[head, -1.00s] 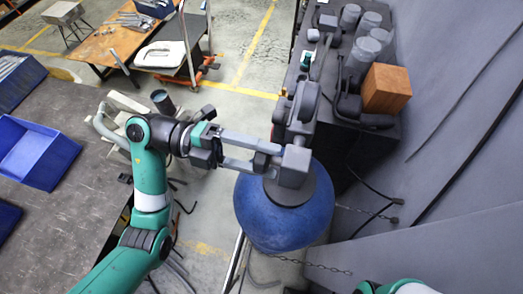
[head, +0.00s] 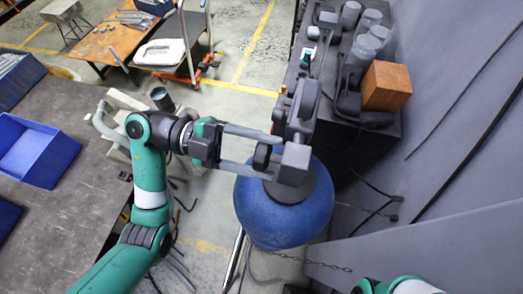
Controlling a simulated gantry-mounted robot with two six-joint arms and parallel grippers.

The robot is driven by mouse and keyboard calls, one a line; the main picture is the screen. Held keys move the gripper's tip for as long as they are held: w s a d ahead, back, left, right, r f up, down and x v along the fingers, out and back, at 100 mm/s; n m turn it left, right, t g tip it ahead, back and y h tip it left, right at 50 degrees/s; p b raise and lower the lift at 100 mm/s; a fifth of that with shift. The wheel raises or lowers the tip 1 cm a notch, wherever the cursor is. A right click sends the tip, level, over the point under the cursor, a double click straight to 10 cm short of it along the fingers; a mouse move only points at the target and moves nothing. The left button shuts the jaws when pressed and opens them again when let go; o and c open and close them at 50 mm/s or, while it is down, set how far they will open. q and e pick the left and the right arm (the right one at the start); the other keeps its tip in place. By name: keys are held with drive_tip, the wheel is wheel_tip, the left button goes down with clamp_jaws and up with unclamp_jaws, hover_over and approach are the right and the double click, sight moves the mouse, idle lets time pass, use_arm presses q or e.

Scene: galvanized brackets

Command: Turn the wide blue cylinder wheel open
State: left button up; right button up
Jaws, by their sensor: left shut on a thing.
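The wide blue cylinder (head: 283,222) stands upright on the floor in the middle right, with a grey collar at its top. Grey valve parts (head: 294,166) sit above the collar. A small dark wheel (head: 262,157) shows on the left side of the valve. My left gripper (head: 266,155) reaches in from the left with two long grey fingers, one on each side of the wheel, and is shut on it. The fingertips partly merge with the grey valve parts, so the exact contact is hard to see. My right gripper is out of view; only a bit of that arm shows at the bottom right.
A dark bench (head: 345,120) behind the cylinder holds grey canisters and a wooden block (head: 386,86). Chains (head: 328,266) run from the cylinder toward the grey wall at the right. A table with a blue bin (head: 36,150) is at the left. Floor lies between.

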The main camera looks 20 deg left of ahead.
use_arm(q)
drive_tip(key=o, duration=1.4)
drive_tip(key=shift+c, duration=0.2)
drive_tip(key=s+a+b, duration=0.1)
drive_tip(key=a+b, duration=0.2)
drive_tip(key=a, duration=0.8)
drive_tip(key=shift+s+a+b, duration=0.2)
drive_tip(key=shift+a+b, duration=0.05)
drive_tip(key=shift+b, duration=0.05)
